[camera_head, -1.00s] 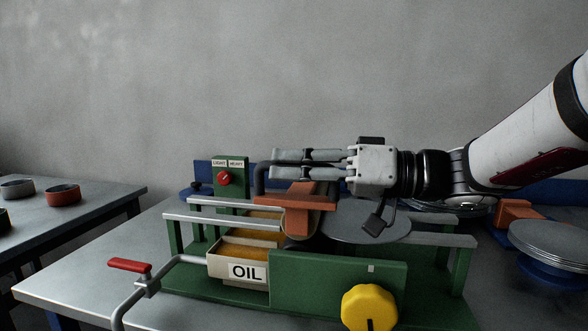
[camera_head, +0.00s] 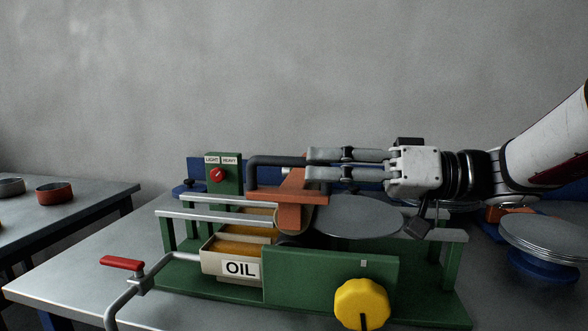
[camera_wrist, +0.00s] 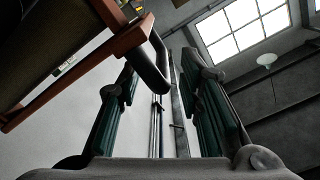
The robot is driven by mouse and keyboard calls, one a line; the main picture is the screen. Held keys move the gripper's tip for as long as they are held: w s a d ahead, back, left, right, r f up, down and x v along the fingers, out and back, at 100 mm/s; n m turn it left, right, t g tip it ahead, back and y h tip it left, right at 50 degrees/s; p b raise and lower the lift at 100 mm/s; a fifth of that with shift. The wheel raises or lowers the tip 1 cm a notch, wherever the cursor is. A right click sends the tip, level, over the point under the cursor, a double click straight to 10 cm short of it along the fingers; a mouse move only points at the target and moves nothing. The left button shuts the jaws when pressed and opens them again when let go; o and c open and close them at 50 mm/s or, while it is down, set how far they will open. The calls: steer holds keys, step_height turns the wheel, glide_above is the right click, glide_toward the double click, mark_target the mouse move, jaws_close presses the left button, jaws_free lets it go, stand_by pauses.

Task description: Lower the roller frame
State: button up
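The roller frame (camera_head: 289,190) is orange-brown with a dark grey bent handle (camera_head: 262,162) at its top. It lies about level over the metal rails, close to the round grey plate (camera_head: 358,217); whether it rests on anything below I cannot tell. My gripper (camera_head: 310,164) lies level at the right end of the handle, its fingers pointing left. In the wrist view the fingers (camera_wrist: 160,65) are spread apart with nothing clamped between them. The handle (camera_wrist: 152,62) shows there near the left finger, with the frame (camera_wrist: 105,55) at the left.
A green stand holds the OIL tray (camera_head: 230,264), a yellow knob (camera_head: 362,303) and a LIGHT/HEAVY switch (camera_head: 217,175). A red-handled crank (camera_head: 122,263) juts out at the left. Stacked plates (camera_head: 548,238) stand at the right. Open air lies above the stand.

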steer(key=d, duration=0.2)
steer(key=s+d, duration=0.1)
steer(key=d, duration=0.2)
steer(key=shift+s+d, duration=0.1)
steer(key=shift+d, duration=0.2)
steer(key=s+a+f+m+g+h, duration=0.2)
steer(key=s+f+h, duration=0.3)
steer(key=s, duration=0.4)
steer(key=s+a+f+m+g+h, duration=0.1)
steer(key=s+f+m+g+h, duration=0.2)
steer(key=s+f, duration=0.5)
steer(key=s+d+f+m+t+h, duration=0.1)
steer(key=s+d+f+m+h, duration=0.1)
steer(key=s+d+f+h, duration=0.3)
steer(key=s+d+f+m+t+h, duration=0.1)
steer(key=s+d+f+m+h, duration=0.1)
steer(key=s+d+h, duration=0.3)
step_height(320, 180, up, 20)
steer(key=w+d+t+p, duration=0.1)
steer(key=w+t+p, duration=0.1)
steer(key=p, duration=1.6)
steer(key=shift+d+f+t+y, duration=0.2)
steer(key=shift+f+t+y, duration=0.1)
steer(key=shift+t, duration=0.6)
